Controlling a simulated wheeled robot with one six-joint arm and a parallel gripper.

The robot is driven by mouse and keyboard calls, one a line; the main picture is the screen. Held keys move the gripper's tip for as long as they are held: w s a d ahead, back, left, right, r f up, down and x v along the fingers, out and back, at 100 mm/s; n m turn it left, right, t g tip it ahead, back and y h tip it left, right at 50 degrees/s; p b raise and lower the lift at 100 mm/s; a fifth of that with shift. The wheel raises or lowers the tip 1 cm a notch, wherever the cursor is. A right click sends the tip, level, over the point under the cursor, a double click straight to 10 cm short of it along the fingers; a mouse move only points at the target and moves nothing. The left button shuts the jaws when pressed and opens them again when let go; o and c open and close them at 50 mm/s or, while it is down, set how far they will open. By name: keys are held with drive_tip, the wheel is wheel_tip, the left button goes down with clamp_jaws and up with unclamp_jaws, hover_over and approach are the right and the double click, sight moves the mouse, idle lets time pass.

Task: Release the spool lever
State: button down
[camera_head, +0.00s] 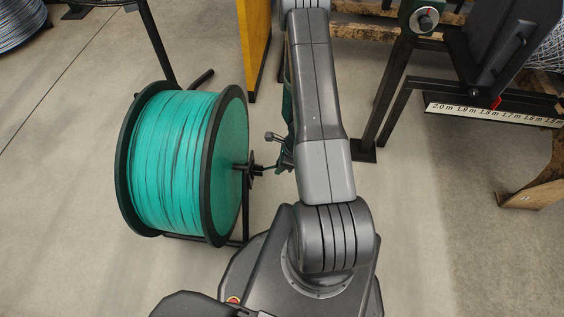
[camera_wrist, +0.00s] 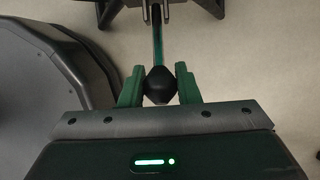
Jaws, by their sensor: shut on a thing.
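The spool (camera_head: 180,150), wound with teal wire between black flanges, stands left of my arm in the head view. Its dark hub (camera_head: 252,169) sticks out to the right, towards my arm. In the wrist view, the spool lever (camera_wrist: 158,45) is a thin rod ending in a black knob (camera_wrist: 159,86). My gripper (camera_wrist: 159,78) has its green fingers on both sides of this knob and is shut on it. The rod runs from the knob towards the top of the picture. In the head view my arm mostly hides the gripper and the knob.
A yellow panel (camera_head: 254,45) stands behind the spool. To the right is a dark machine frame (camera_head: 387,95) with a length scale (camera_head: 490,115). A wooden piece (camera_head: 530,185) lies at the far right. Bare floor (camera_head: 440,220) is open right of my base.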

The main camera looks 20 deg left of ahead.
drive_tip(key=shift+a+r, duration=0.1)
idle(0.5)
drive_tip(key=c, duration=1.1)
unclamp_jaws()
drive_tip(key=shift+r, duration=0.1)
drive_tip(key=p+v, duration=0.4)
drive_tip(key=v, duration=0.9)
drive_tip(key=shift+r, duration=0.35)
drive_tip(key=shift+f, duration=0.15)
drive_tip(key=b+x, duration=0.4)
drive_tip(key=x, duration=1)
drive_tip(key=shift+d, duration=0.2)
